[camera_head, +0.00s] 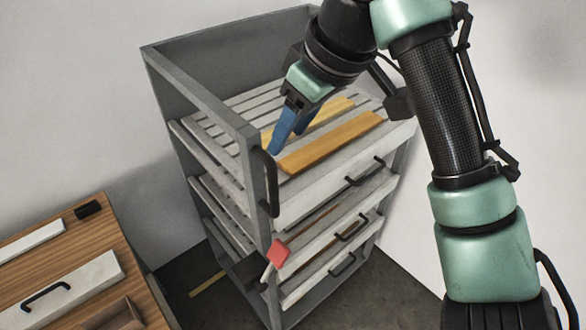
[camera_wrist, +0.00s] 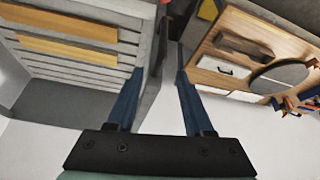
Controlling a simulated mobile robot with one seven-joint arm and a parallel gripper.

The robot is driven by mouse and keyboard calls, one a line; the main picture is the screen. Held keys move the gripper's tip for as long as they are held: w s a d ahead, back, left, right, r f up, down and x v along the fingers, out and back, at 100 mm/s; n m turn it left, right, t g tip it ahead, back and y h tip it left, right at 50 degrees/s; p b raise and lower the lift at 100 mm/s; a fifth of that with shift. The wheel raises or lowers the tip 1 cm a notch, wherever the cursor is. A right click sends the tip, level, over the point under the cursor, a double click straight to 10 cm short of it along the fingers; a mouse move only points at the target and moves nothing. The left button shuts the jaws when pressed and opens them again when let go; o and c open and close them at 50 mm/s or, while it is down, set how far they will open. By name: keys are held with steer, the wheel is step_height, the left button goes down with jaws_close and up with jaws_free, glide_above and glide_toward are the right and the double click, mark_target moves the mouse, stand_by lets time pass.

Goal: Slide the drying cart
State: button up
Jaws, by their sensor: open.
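The drying cart (camera_head: 205,92) is a tall grey frame with slatted pale shelves, standing in the corner by the wall. A black vertical handle (camera_head: 266,182) is on its near post. Two orange-yellow boards (camera_head: 332,142) lie on the top shelf; they also show at upper left in the wrist view (camera_wrist: 75,49). My gripper (camera_head: 286,141) is open, its blue fingers pointing down close to the near post and handle. In the wrist view, the cart's grey post (camera_wrist: 153,92) appears between the two fingers. I cannot tell whether either finger touches it.
A wooden cabinet (camera_head: 135,262) with pale fronts stands at lower left; the wrist view shows a grey disc (camera_wrist: 281,76) and a brown block (camera_wrist: 243,45) on a wooden unit. A red piece (camera_head: 278,253) is low on the cart's near post. Dark floor (camera_head: 385,285) is clear at front right.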

mark_target(276, 174)
steer(key=shift+g, duration=0.3)
steer(key=p+x, duration=0.1)
steer(key=x, duration=0.3)
steer(key=p+x, duration=0.1)
steer(key=x, duration=0.3)
steer(key=p+x, duration=0.1)
steer(key=x, duration=0.4)
steer(key=shift+s+d+f, duration=0.2)
steer(key=shift+s+d, duration=0.15)
steer(key=shift+d, duration=0.05)
steer(key=shift+c, duration=0.4)
jaws_close()
